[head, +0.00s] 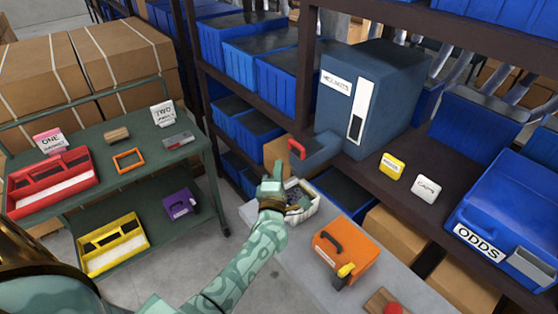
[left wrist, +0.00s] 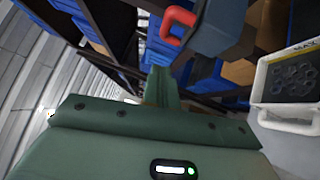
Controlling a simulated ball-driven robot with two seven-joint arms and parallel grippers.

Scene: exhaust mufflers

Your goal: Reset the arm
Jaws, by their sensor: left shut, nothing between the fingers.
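My left gripper (head: 271,180) is at the end of my patterned green arm, in the middle of the head view. Its fingers are shut with nothing between them. It is in front of the shelving, by the left side of a white bin (head: 307,201) of small dark parts. In the left wrist view the closed fingers (left wrist: 161,85) point away from the camera. The blue drawer with a red handle (left wrist: 178,24) shows above them, and the white bin (left wrist: 262,85) is at the right. My right gripper is not in view.
A grey bench holds an orange case (head: 343,255). Shelving with blue bins (head: 262,58) and a dark blue cabinet (head: 372,100) stands behind. A blue ODDS bin (head: 510,205) is at right. A green cart (head: 130,160) with red and yellow trays stands left, with open floor beside it.

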